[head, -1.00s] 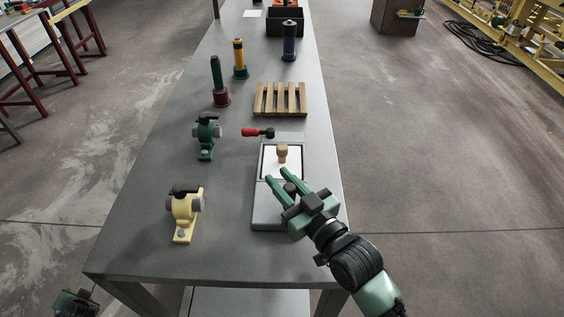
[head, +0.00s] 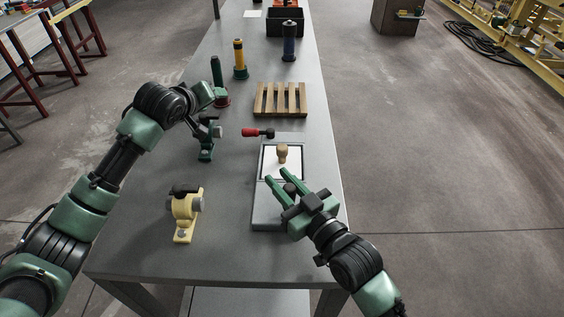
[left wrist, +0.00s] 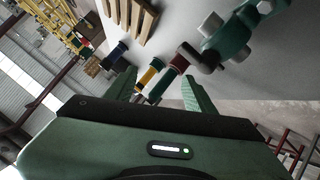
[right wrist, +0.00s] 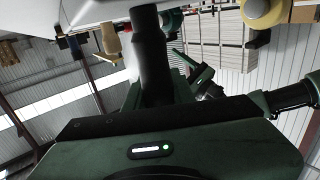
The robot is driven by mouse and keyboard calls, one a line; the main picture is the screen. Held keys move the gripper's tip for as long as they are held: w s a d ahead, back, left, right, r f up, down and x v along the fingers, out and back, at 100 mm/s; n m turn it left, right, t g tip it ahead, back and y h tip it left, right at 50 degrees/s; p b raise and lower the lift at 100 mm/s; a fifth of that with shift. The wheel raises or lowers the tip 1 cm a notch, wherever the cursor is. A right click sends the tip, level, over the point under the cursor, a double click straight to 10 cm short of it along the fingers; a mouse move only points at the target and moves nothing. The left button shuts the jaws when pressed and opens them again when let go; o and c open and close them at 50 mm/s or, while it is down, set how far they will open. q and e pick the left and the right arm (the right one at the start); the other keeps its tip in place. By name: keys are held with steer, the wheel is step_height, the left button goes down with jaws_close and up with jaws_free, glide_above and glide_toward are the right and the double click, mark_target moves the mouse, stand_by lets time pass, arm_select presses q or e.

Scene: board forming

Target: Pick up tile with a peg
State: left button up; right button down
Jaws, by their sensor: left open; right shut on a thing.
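The white tile (head: 269,170) lies in the grey forming board (head: 262,212), with a wooden peg (head: 282,152) standing on it. The peg also shows at the upper left of the right wrist view (right wrist: 111,42). My right gripper (head: 279,181) is just in front of the tile, shut on a black knob (right wrist: 150,55) that rises between its fingers. My left gripper (left wrist: 157,82) is open and empty. In the head view it is at the left side of the table near the green clamp, away from the tile; its fingers are hard to make out there.
A green clamp (head: 206,153) and a yellow clamp (head: 184,207) stand on the left of the table. A red-handled tool (head: 251,132) and a wooden slatted rack (head: 280,112) are behind the tile. Green, yellow (head: 239,62) and blue (head: 289,45) posts stand farther back.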

arm_select(q)
steer(key=s+d+m+g, duration=0.35)
steer(key=s+d, duration=0.25)
steer(key=d, duration=0.7)
steer(key=m+g+y, duration=0.2)
steer(key=g, duration=0.2)
glide_toward(282, 146)
steer(key=f, duration=0.5)
steer(key=shift+w+a, duration=0.1)
steer(key=shift+a, duration=0.15)
steer(key=shift+w+d+r+x, duration=0.1)
steer(key=shift+w+x, duration=0.1)
steer(key=shift+x, duration=0.7)
steer(key=shift+w+d+r+x, duration=0.1)
steer(key=shift+w+x, duration=0.1)
steer(key=shift+x, duration=0.7)
steer(key=shift+w+x, duration=0.15)
steer(key=shift+x, duration=0.7)
steer(key=shift+c, duration=0.3)
steer(key=shift+r+t, duration=0.1)
steer(key=shift+t, duration=0.15)
jaws_close()
